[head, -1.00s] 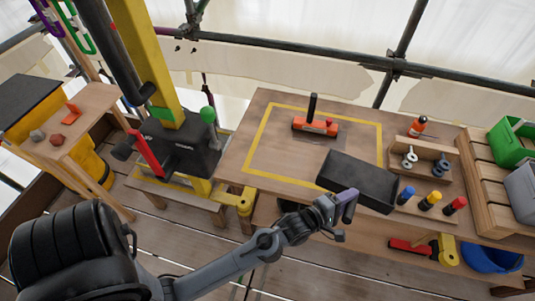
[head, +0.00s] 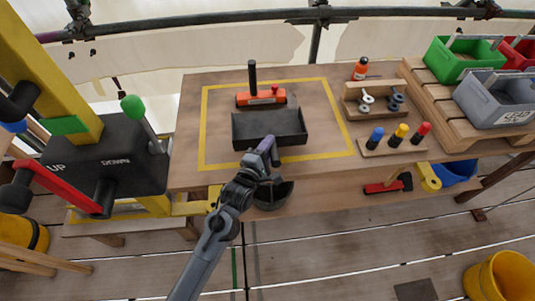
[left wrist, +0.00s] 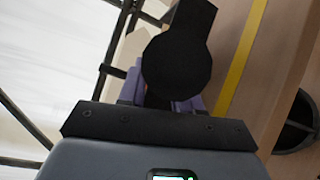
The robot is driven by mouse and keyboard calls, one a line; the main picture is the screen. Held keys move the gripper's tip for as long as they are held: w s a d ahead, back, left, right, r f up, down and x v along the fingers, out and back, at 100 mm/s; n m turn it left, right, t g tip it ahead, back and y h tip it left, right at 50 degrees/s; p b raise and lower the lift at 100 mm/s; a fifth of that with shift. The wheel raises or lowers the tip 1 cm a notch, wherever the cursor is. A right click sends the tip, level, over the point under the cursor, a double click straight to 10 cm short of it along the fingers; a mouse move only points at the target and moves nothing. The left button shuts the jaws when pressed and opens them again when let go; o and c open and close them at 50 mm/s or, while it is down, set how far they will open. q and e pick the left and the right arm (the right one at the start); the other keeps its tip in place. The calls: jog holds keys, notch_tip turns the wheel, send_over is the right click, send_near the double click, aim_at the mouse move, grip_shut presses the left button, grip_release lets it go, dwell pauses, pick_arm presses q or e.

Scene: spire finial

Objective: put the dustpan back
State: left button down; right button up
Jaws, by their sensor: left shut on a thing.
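The black dustpan (head: 270,128) is in the head view, over the taped area of the workbench, its open tray facing up. I cannot tell whether its underside touches the bench. My left gripper (head: 268,152) is at its near side, shut on its handle. In the left wrist view the black round handle end (left wrist: 178,68) shows between the purple fingers, and my left gripper (left wrist: 160,100) hides part of it. A yellow tape outline (head: 203,130) surrounds the dustpan on the bench. My right gripper is not in view.
An orange tool with a black post (head: 260,98) stands just behind the dustpan. A wooden rack (head: 375,105) and several coloured-top pegs (head: 398,138) stand to the right, with a green bin (head: 455,62) beyond. A dark bowl (head: 272,196) sits below the front edge.

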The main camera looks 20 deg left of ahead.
pick_arm(q)
jog(key=shift+f+b, duration=0.55)
jog(key=shift+f, duration=2)
jog(key=c, duration=0.8)
grip_release()
jog(key=shift+f, duration=0.1)
jog(key=shift+s, duration=0.55)
jog(key=shift+s+a+r+p, duration=0.2)
jog(key=shift+s+p, duration=0.2)
jog(key=shift+s, duration=1.4)
jog(key=shift+s+a+r+p, duration=0.1)
jog(key=shift+s+r+p, duration=0.2)
jog(key=shift+s, duration=1.55)
jog(key=shift+s+a+r+p, duration=0.15)
jog(key=shift+s+p, duration=0.3)
jog(key=shift+s, duration=1.35)
